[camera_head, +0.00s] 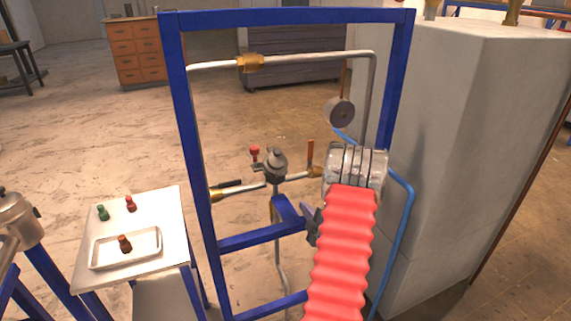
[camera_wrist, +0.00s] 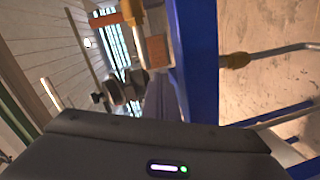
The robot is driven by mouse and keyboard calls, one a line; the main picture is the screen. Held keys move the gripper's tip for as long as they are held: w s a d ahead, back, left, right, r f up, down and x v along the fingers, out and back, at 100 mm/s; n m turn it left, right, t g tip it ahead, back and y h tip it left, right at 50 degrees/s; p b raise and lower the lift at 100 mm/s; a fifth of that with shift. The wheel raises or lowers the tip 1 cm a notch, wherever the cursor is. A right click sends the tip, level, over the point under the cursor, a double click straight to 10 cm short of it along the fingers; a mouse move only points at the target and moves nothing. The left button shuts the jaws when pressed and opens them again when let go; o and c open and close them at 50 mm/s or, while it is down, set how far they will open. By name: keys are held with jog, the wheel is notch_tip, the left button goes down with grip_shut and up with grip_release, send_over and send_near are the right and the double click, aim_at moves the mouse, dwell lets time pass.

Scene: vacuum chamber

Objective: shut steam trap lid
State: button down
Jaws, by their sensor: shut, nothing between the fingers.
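The steam trap (camera_head: 275,164) is a small grey domed body on the pipe run inside the blue frame, left of my arm in the head view. Its lid is too small there to tell how far it stands open. My gripper (camera_head: 313,225) shows as a dark grey part at the left of my red-sleeved arm, below and right of the trap and apart from it. Its fingertips are mostly hidden. In the wrist view, its dark housing fills the bottom, and a dark rounded fitting beyond it cannot be identified for certain. My gripper is shut and empty.
The blue frame (camera_head: 181,130) surrounds the pipes, with a red-knobbed valve (camera_head: 255,152) and a round gauge (camera_head: 340,112) near the trap. A large grey block (camera_head: 460,130) stands right. A white side table (camera_head: 165,215) with colored fittings stands left.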

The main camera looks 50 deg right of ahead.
aim_at(279, 155)
jog(key=s+a+r+n+t, duration=0.1)
jog(key=a+r+n+t, duration=0.2)
jog(key=r+n+t, duration=0.4)
notch_tip(279, 155, up, 2)
jog(key=shift+s+a+r+y, duration=0.1)
jog(key=shift+s+a+y, duration=0.05)
jog(key=shift+s+y, duration=0.2)
jog(key=x, duration=1.4)
jog(key=shift+r, duration=0.1)
